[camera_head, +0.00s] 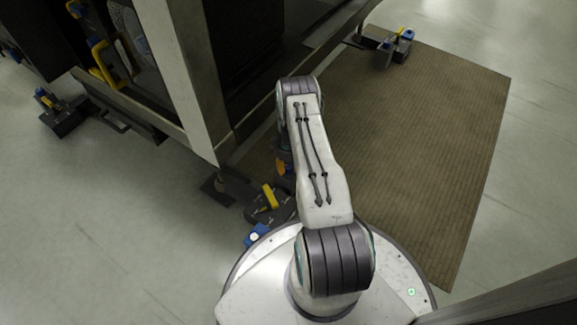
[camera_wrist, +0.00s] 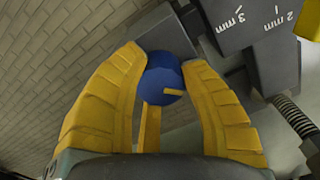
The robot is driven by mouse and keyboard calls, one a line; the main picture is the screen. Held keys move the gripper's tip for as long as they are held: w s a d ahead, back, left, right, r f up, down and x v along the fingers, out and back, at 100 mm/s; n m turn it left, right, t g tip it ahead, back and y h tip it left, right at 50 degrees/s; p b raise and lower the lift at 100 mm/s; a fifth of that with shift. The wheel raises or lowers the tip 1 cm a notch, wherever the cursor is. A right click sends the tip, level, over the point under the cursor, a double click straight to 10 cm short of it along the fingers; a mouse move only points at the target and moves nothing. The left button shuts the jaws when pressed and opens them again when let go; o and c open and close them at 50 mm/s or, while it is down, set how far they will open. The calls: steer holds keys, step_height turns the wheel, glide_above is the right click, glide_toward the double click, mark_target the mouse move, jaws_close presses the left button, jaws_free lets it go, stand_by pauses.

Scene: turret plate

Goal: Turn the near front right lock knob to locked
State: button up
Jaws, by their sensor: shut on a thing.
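In the wrist view my gripper (camera_wrist: 163,60) has its two yellow fingers on either side of a round blue lock knob (camera_wrist: 163,74), shut on it. A small yellow pointer shows on the knob's face, and a yellow bar lies below it between the fingers. The knob sits beside a dark grey block (camera_wrist: 235,25). In the head view my arm hides most of the gripper and the held knob. The near dark foot unit (camera_head: 270,203), with a yellow lever, stands by the machine's near corner post, just left of my arm.
Another blue knob (camera_head: 258,235) shows on the near unit's left side, close to my base. Similar units stand at the far left (camera_head: 62,112) and far right (camera_head: 391,45). The machine frame (camera_head: 187,80) rises behind. A brown ribbed mat (camera_head: 420,130) covers open floor at right.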

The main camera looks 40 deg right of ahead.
steer(key=shift+s+a+f, duration=0.15)
steer(key=shift+s, duration=0.15)
steer(key=o, duration=1.2)
steer(key=shift+w, duration=0.1)
steer(key=shift+w+r, duration=0.1)
steer(key=shift+r, duration=0.1)
steer(key=shift+r, duration=0.25)
step_height(320, 180, up, 11)
steer(key=shift+r, duration=0.1)
